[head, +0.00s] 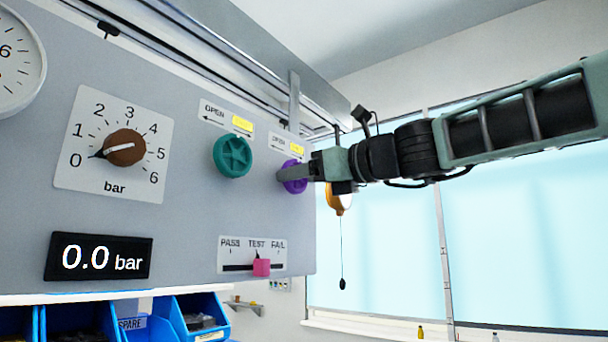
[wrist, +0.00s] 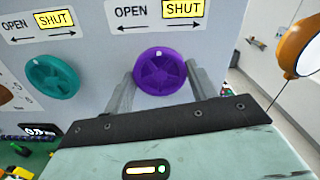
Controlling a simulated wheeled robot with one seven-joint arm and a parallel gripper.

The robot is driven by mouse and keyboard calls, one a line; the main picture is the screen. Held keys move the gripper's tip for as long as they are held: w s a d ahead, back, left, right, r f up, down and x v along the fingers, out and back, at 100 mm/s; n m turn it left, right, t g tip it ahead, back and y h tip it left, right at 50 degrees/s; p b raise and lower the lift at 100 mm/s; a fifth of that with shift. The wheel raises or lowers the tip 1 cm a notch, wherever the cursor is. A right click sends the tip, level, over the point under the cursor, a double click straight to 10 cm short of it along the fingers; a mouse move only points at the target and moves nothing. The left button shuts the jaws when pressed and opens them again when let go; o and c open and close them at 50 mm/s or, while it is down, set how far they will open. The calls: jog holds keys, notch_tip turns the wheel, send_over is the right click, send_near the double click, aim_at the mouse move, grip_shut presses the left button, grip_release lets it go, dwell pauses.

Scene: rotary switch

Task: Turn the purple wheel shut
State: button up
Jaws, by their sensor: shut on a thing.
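The purple wheel (head: 294,177) is mounted on the right part of the grey panel, under an OPEN/SHUT label with SHUT on yellow. It also shows in the wrist view (wrist: 160,71), between the two fingers of my gripper (wrist: 160,85). In the head view my gripper (head: 296,174) reaches in from the right and covers part of the wheel. The fingers are closed on the wheel's left and right sides. The label (wrist: 156,14) above has a two-way arrow.
A teal wheel (head: 232,156) sits left of the purple one. Further left are a brown knob (head: 125,147) at 0 bar and a display (head: 98,257) reading 0.0 bar. A pink slider (head: 261,267) stands at TEST. An orange object (head: 338,203) hangs right of the panel.

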jog(key=o, duration=1)
jog(key=shift+f, duration=0.1)
jog(key=b+v, duration=0.6)
jog(key=v, duration=1.1)
jog(key=shift+d, duration=0.25)
jog(key=shift+s, duration=0.1)
jog(key=s+a+f+n+g+h+b, duration=0.1)
jog(key=a+f+n+g+h, duration=0.2)
jog(key=f, duration=0.9)
jog(key=s+a+f+n+g+h, duration=0.1)
jog(key=a+f+n+g, duration=0.1)
jog(key=f+n, duration=0.65)
jog(key=s+a+f+n+g+h+b, duration=0.1)
jog(key=a+f+n+g+h, duration=0.15)
jog(key=f, duration=1.25)
jog(key=s+d+f+n+g+h, duration=0.1)
jog(key=s+d+f+n+h, duration=0.2)
jog(key=s+f+n, duration=0.5)
jog(key=s+d+f+n+g+h+b, duration=0.1)
jog(key=s+d+f+n+h, duration=0.3)
jog(key=s+f+n, duration=0.5)
notch_tip(320, 180, down, 8)
jog(key=shift+r+g, duration=0.1)
jog(key=shift+g, duration=0.65)
